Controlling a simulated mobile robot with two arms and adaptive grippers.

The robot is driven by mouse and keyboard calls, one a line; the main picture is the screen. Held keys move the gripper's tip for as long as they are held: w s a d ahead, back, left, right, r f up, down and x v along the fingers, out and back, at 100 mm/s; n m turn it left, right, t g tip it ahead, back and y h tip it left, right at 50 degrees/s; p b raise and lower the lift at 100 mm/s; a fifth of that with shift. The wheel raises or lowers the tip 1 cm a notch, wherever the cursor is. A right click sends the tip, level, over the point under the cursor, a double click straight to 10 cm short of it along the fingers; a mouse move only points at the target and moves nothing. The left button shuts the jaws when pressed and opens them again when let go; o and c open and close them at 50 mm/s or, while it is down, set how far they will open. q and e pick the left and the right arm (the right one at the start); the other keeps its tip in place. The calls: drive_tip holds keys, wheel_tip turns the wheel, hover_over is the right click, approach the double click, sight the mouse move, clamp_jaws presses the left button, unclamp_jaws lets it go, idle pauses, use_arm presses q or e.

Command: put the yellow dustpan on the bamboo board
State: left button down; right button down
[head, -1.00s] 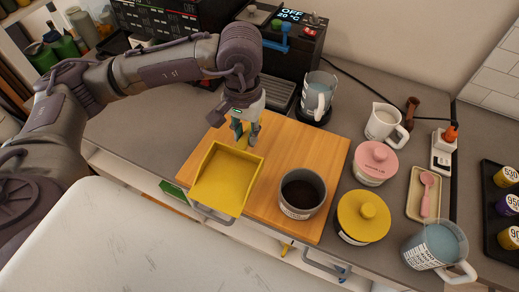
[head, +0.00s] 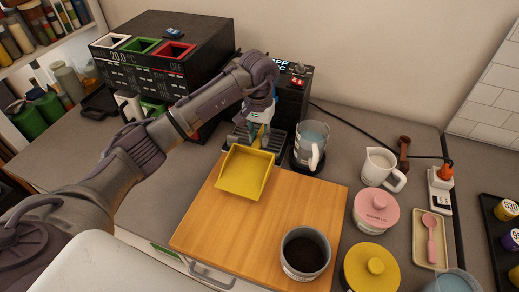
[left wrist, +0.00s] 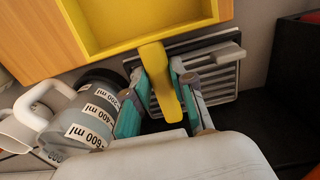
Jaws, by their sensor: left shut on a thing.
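The yellow dustpan (head: 244,175) is over the back left corner of the bamboo board (head: 215,228), its pan toward the front and its handle toward the back. Whether it touches the board or hangs just above cannot be told. My left gripper (head: 260,135) is shut on the handle, beyond the board's back edge. In the left wrist view, the dustpan's handle (left wrist: 158,78) runs between the teal fingers of my left gripper (left wrist: 160,106), and the board (left wrist: 38,38) shows beside the pan. My right gripper is not in view.
A yellow-lidded pot (head: 371,270) and a pink-lidded pot (head: 375,211) are to the right. The board's middle is bare.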

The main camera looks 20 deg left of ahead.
sight(259, 146)
use_arm(q)
drive_tip(key=shift+d+f, duration=0.1)
drive_tip(key=shift+f, duration=0.2)
wheel_tip(259, 146, down, 3)
drive_tip(key=shift+f+p, duration=0.1)
drive_tip(key=shift+p, duration=0.55)
drive_tip(key=shift+f+b, duration=0.2)
drive_tip(key=shift+b, duration=0.1)
drive_tip(key=c, duration=1)
unclamp_jaws()
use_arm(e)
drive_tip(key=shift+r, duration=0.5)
use_arm(q)
drive_tip(key=shift+r, duration=0.15)
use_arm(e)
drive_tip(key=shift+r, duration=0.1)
use_arm(q)
wheel_tip(259, 146, up, 11)
drive_tip(key=b, duration=0.3)
drive_tip(key=shift+b, duration=0.3)
drive_tip(key=shift+r, duration=0.55)
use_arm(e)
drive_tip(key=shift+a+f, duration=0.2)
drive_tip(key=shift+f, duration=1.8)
